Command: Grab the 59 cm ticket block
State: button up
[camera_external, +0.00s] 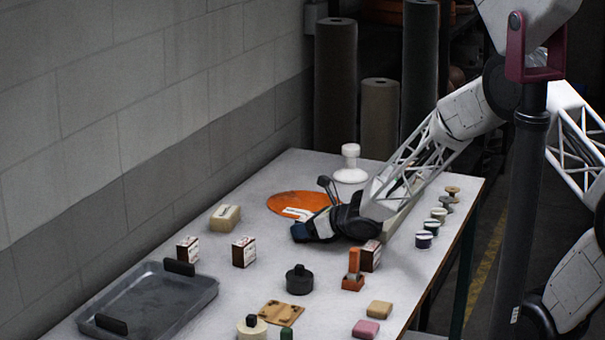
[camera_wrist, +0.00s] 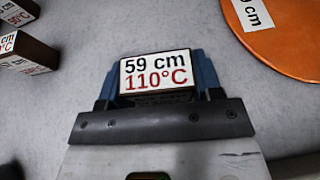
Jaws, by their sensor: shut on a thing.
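The 59 cm ticket block (camera_wrist: 155,72) shows in the wrist view, its white top label reading "59 cm" in black and "110°C" in red. My gripper (camera_wrist: 157,84) has its blue fingers on both sides of the block, shut on it. In the external view my gripper (camera_external: 302,231) is low over the table, just in front of the orange disc. The block is hidden there by the gripper, and I cannot tell whether it touches the table.
Similar dark boxes (camera_external: 188,250) (camera_external: 244,252) (camera_external: 371,256) stand nearby. The orange disc (camera_external: 287,202) carries a label ending in "9 cm". A grey tray (camera_external: 150,303) lies front left. An orange stand (camera_external: 353,272) and a black round weight (camera_external: 299,282) are close in front.

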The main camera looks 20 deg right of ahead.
aim_at(306, 217)
jog(key=shift+r, duration=5)
